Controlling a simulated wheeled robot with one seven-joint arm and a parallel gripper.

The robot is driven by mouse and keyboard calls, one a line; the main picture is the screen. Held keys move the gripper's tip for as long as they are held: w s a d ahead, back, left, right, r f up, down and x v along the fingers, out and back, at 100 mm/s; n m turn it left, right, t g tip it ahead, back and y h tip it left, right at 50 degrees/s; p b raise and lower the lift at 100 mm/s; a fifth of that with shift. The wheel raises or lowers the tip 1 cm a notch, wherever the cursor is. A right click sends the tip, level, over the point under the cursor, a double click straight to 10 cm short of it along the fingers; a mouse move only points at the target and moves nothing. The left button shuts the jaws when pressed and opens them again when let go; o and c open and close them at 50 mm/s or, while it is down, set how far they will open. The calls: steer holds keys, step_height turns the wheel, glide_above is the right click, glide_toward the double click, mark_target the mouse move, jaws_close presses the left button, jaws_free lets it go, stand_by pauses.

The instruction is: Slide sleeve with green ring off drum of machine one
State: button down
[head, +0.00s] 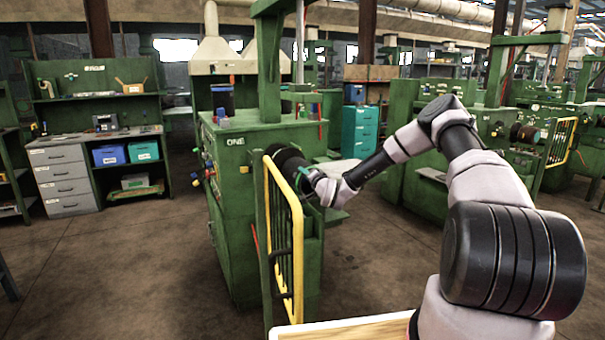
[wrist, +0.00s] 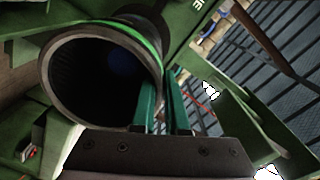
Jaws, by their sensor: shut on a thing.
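The sleeve with the green ring (wrist: 105,32) fills the upper left of the wrist view, a dark tube with its open end facing the camera. In the head view the green ring (head: 303,171) shows just left of my gripper (head: 311,184). The sleeve is at the dark drum (head: 284,157) of machine one (head: 235,175), marked ONE. My gripper (wrist: 163,103) has one teal finger inside the sleeve's mouth and the other outside, shut on its wall at the right of the rim. How far the sleeve sits on the drum is hidden.
A yellow barred guard (head: 285,235) stands in front of machine one, just below and left of the drum. A wooden surface (head: 345,330) lies at the bottom edge. Another green machine (head: 500,150) stands to the right. The concrete floor (head: 130,260) at left is clear.

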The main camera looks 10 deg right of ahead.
steer(key=v, duration=2.1)
steer(key=shift+d, duration=0.15)
stand_by(0.9)
steer(key=shift+w+r, duration=0.1)
stand_by(0.3)
steer(key=shift+s+d+r+g+h, duration=0.2)
steer(key=shift+s+r+g+h, duration=0.1)
steer(key=shift+s+g, duration=0.4)
steer(key=shift+s+d+r+g+h, duration=0.15)
steer(key=shift+s+r+g, duration=0.25)
steer(key=shift+g, duration=0.5)
steer(key=shift+s+d+r+g+h, duration=0.25)
steer(key=shift+s+g, duration=0.3)
steer(key=shift+g, duration=0.25)
